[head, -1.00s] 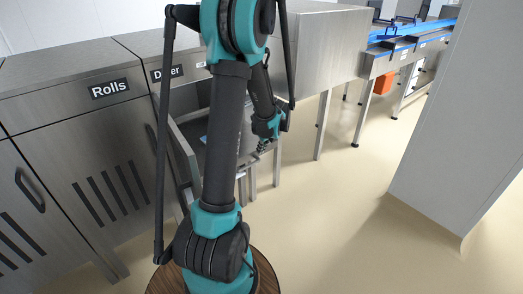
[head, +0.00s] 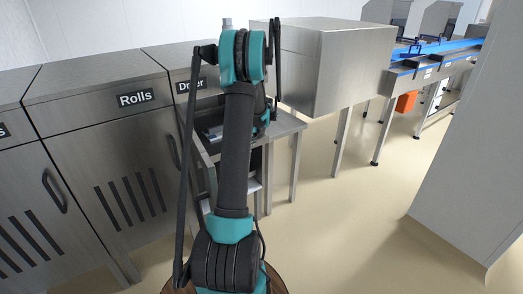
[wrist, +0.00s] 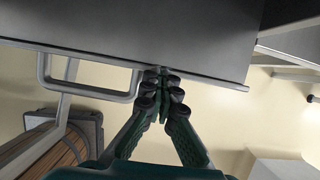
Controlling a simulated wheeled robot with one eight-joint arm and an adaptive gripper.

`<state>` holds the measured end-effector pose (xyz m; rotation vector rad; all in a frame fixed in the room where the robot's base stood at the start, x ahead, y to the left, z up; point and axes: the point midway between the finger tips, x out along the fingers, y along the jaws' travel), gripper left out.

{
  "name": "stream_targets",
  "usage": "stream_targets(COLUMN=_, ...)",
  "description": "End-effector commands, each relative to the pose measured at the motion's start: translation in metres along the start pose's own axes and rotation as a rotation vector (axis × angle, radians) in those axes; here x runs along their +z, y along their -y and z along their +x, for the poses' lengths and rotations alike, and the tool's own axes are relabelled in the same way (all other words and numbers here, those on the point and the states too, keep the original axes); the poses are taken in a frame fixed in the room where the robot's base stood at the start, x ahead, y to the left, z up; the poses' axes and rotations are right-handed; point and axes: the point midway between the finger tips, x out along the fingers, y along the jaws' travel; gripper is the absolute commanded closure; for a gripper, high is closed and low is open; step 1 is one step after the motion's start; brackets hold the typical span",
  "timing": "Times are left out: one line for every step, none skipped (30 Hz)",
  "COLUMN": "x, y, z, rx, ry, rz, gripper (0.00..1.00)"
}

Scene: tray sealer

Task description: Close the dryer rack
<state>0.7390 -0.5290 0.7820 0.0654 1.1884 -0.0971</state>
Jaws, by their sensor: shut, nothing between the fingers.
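The dryer rack (head: 289,126) stands pulled out from the steel cabinet under the "Dryer" label in the head view, partly hidden behind my arm. In the wrist view a flat dark grey panel (wrist: 130,52), apparently the rack's, fills the top. A grey bar handle (wrist: 95,88) sticks out from its edge. My gripper (wrist: 164,80) is shut and empty, with its fingertips at the panel's edge beside the right end of the handle. I cannot tell whether they touch. In the head view my fingertips are hidden by the arm.
The "Rolls" cabinet (head: 120,170) stands left of the dryer. A large steel box on legs (head: 325,65) is to the right, with a blue conveyor (head: 440,47) beyond. A tall grey panel (head: 465,150) stands at the far right. The floor (head: 350,230) between is clear.

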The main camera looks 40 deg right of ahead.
Motion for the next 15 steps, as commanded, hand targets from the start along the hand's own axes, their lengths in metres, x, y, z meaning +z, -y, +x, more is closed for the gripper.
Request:
stream_targets(x=0.013, y=0.000, z=0.006, rx=0.000, ry=0.000, rz=-0.002, gripper=1.00)
stream_targets(x=0.020, y=0.000, z=0.009, rx=0.000, ry=0.000, rz=-0.002, gripper=1.00)
stream_targets(x=0.028, y=0.000, z=0.012, rx=0.000, ry=0.000, rz=-0.003, gripper=1.00)
stream_targets(x=0.034, y=0.000, z=0.014, rx=0.000, ry=0.000, rz=-0.002, gripper=1.00)
stream_targets(x=0.040, y=0.000, z=0.016, rx=0.000, ry=0.000, rz=-0.001, gripper=1.00)
stream_targets(x=0.047, y=0.000, z=0.019, rx=0.000, ry=0.000, rz=-0.001, gripper=1.00)
stream_targets(x=0.052, y=0.000, z=0.021, rx=0.000, ry=0.000, rz=-0.002, gripper=1.00)
stream_targets(x=0.056, y=0.000, z=0.023, rx=0.000, ry=0.000, rz=-0.002, gripper=1.00)
stream_targets(x=0.062, y=0.000, z=0.025, rx=0.001, ry=0.000, rz=-0.001, gripper=1.00)
stream_targets(x=0.066, y=0.000, z=0.027, rx=0.000, ry=0.000, rz=-0.001, gripper=1.00)
stream_targets(x=0.069, y=0.000, z=0.028, rx=0.000, ry=0.000, rz=0.000, gripper=1.00)
stream_targets(x=0.073, y=0.001, z=0.030, rx=0.000, ry=0.000, rz=0.000, gripper=1.00)
stream_targets(x=0.076, y=0.001, z=0.031, rx=0.000, ry=0.000, rz=0.000, gripper=1.00)
stream_targets(x=0.078, y=0.000, z=0.032, rx=0.000, ry=0.000, rz=0.000, gripper=1.00)
stream_targets(x=0.081, y=0.000, z=0.033, rx=0.000, ry=0.000, rz=0.000, gripper=1.00)
